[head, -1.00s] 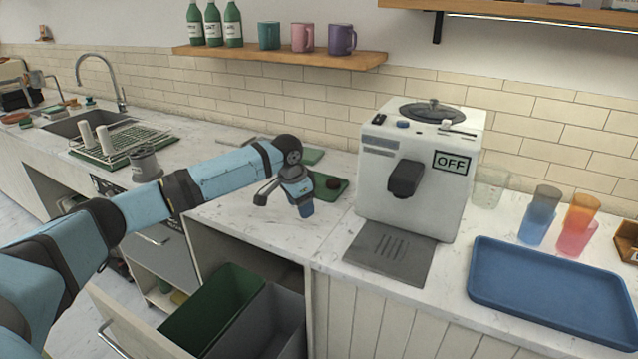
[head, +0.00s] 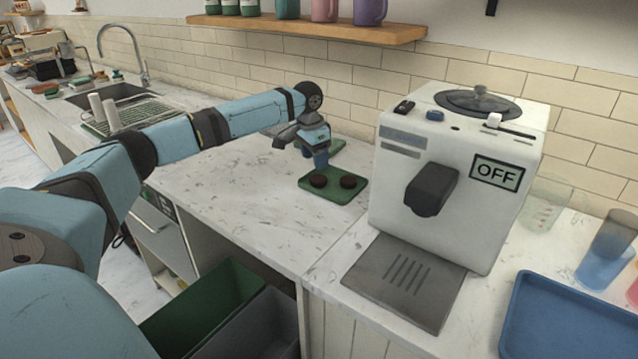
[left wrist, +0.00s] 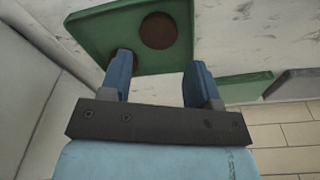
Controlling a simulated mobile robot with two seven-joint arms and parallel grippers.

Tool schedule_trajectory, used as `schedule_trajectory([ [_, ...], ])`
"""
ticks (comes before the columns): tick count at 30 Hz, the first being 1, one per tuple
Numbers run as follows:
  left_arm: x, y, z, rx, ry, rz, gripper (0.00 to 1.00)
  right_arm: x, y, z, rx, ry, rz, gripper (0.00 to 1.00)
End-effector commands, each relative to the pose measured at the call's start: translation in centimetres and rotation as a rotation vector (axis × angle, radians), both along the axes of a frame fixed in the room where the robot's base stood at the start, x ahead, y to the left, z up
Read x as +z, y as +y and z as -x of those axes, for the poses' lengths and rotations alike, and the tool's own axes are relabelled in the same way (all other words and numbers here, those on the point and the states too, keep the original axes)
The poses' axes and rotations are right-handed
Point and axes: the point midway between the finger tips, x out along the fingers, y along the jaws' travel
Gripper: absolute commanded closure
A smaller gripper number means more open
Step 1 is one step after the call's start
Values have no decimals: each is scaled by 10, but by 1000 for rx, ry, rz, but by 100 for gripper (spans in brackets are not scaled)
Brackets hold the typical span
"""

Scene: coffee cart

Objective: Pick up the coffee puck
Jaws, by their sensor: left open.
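Two dark round coffee pucks lie side by side on a small green tray (head: 328,195) left of the coffee machine, a left puck (head: 318,180) and a right puck (head: 348,182). My left gripper (head: 318,160) is above the tray's back left part, near the left puck, with its fingers pointing down. In the left wrist view the gripper (left wrist: 157,64) is open with nothing between its fingers. One puck (left wrist: 159,30) shows whole beyond the fingertips. The other is mostly hidden behind the left finger. My right gripper is out of view.
The white coffee machine (head: 450,165), its display reading OFF, stands right of the tray, with a grey drip mat (head: 405,280) in front. A blue tray (head: 570,320) is at the lower right. The marble counter (head: 230,200) is clear left of the green tray.

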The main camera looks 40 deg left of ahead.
Motion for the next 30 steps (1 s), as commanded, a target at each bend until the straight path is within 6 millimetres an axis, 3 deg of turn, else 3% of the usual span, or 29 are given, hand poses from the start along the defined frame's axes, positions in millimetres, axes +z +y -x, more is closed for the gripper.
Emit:
schedule_trajectory([
  [8, -24, -2, -3, -1, 0, 0, 44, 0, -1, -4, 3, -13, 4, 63],
  [16, -61, -4, -7, -1, 1, 0, 44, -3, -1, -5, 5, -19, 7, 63],
  [25, -66, -4, -7, -1, -1, 0, 44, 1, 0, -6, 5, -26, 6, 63],
  [29, -66, -4, -7, -1, -1, 0, 73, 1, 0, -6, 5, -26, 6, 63],
  [30, -66, -4, -7, -1, -1, 0, 73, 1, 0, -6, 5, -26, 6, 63],
])
